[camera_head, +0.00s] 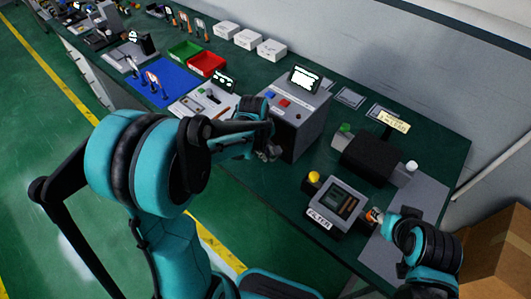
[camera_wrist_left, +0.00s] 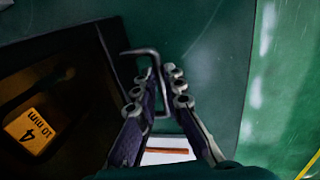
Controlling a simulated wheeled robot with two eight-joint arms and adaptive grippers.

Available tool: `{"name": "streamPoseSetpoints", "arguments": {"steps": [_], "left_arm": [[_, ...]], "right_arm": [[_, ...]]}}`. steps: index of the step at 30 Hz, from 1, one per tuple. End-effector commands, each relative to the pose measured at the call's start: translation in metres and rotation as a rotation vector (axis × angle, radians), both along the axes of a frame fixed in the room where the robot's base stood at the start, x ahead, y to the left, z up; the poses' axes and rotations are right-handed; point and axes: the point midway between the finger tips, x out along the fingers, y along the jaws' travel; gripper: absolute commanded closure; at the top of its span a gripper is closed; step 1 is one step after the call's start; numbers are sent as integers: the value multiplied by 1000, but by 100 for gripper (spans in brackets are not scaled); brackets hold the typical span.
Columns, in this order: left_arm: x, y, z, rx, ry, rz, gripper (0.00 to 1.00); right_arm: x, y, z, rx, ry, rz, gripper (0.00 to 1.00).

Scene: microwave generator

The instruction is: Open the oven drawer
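The oven is a grey box (camera_head: 298,118) with a small screen on top and blue and red buttons on its sloped panel. My left gripper (camera_head: 270,153) is at its front face. In the left wrist view a bent metal handle (camera_wrist_left: 140,51) stands out from the dark front (camera_wrist_left: 60,100). The fingers of my left gripper (camera_wrist_left: 159,78) lie on both sides of the handle bar, with hardly any gap, and look shut on it. My right gripper (camera_head: 374,216) is beside the FILTER device (camera_head: 340,204), next to something orange; its fingers are too small to read.
A black cylinder device (camera_head: 370,157) and a yellow knob (camera_head: 314,177) stand right of the oven. Red (camera_head: 206,63) and green bins, a blue mat (camera_head: 163,84) and white boxes lie to its left. Open green floor lies in front of the bench. A cardboard box (camera_head: 500,250) is at lower right.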

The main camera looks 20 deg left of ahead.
Motion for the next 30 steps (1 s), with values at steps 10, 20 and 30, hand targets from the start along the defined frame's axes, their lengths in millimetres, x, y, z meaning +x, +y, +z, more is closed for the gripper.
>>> {"name": "streamPoseSetpoints", "arguments": {"steps": [10,20,30], "left_arm": [[-6,3,0,0,0,1,100],[-48,18,1,1,1,4,100],[-107,40,1,0,1,5,100]], "right_arm": [[0,0,1,0,0,0,60],[0,0,5,0,0,0,60],[0,0,13,0,0,0,60]]}}
